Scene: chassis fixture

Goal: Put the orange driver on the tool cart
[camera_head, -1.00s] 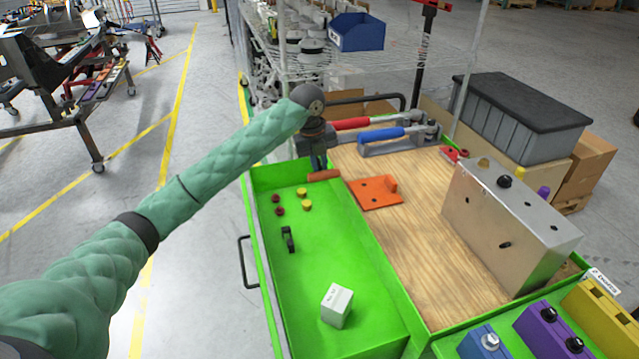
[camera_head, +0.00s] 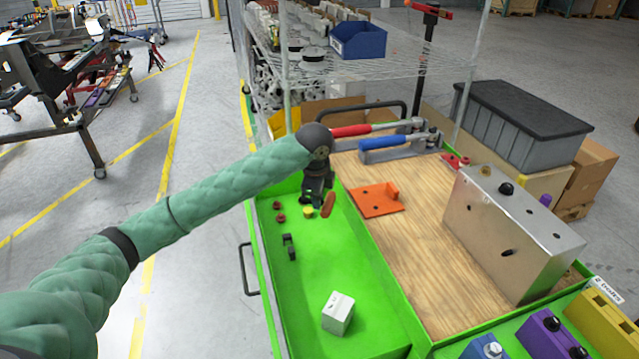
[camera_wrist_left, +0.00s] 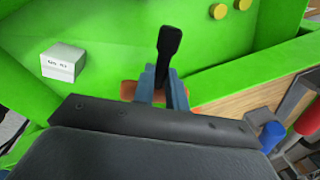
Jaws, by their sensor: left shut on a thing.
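My left gripper (camera_head: 318,200) is over the far part of the green tray on the green cart (camera_head: 375,318). It is shut on the orange driver (camera_head: 328,205), whose orange-brown handle sticks out beside the fingers at a tilt. In the left wrist view the two grey-blue fingers (camera_wrist_left: 163,88) close across the orange handle (camera_wrist_left: 128,90). A black piece (camera_wrist_left: 169,50) shows beyond the fingertips there; I cannot tell whether it belongs to the driver or lies on the tray. My right gripper is not in view.
The tray holds a white box (camera_head: 338,314), a black part (camera_head: 289,246), red caps (camera_head: 280,217) and a yellow cap (camera_head: 308,212). The wooden top (camera_head: 425,255) carries an orange bracket (camera_head: 376,200), a metal box (camera_head: 510,235) and red- and blue-handled tools (camera_head: 385,141). The tray's middle is clear.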

